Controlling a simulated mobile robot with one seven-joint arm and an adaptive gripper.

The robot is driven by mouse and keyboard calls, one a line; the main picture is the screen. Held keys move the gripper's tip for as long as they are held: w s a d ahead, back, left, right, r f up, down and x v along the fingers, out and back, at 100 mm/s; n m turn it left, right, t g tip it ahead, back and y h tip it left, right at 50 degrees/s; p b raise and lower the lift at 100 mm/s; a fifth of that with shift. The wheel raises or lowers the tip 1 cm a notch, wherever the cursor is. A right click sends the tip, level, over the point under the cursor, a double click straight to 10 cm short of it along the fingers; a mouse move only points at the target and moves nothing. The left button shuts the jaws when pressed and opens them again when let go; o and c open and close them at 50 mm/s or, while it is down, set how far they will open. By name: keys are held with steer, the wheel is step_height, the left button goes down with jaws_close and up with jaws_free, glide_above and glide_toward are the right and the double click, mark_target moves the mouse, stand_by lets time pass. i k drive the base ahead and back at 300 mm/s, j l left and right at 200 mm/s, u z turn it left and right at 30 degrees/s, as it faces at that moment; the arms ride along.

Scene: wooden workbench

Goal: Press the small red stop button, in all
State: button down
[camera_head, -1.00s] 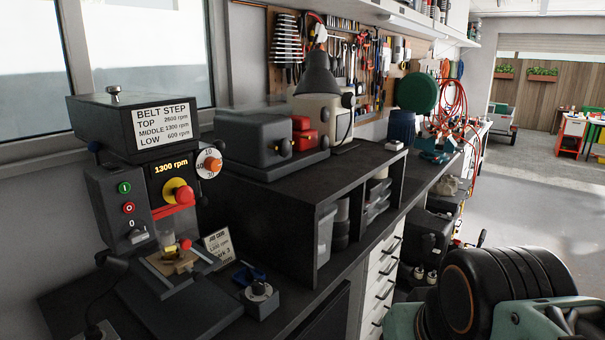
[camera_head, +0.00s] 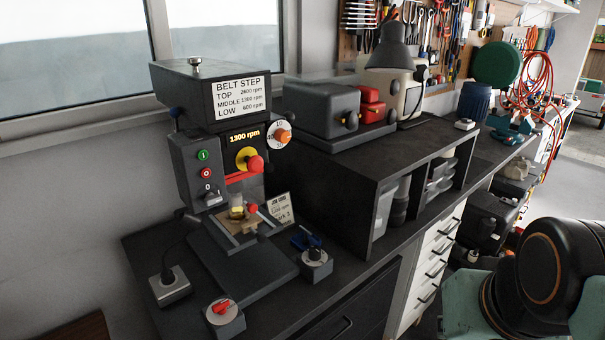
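The drill press (camera_head: 205,90) stands on the dark bench at left, with a belt step sign and a lit display (camera_head: 244,134) reading 1300 rpm. On its left-hand switch box the small red stop button (camera_head: 206,174) sits below a green start button (camera_head: 203,155) and above a switch marked 0 (camera_head: 210,194). A larger red mushroom knob (camera_head: 255,163) on a yellow disc is on the press front. My arm shows at the lower right, well apart from the press. My gripper is not in view.
A job card (camera_head: 280,208), a small box with a black knob (camera_head: 316,262), a box with a red knob (camera_head: 222,312) and a socket box (camera_head: 168,287) surround the press base. A dark shelf unit (camera_head: 345,170) stands to its right.

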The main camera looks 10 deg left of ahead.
mark_target(205, 173)
steer(key=u, duration=1.45)
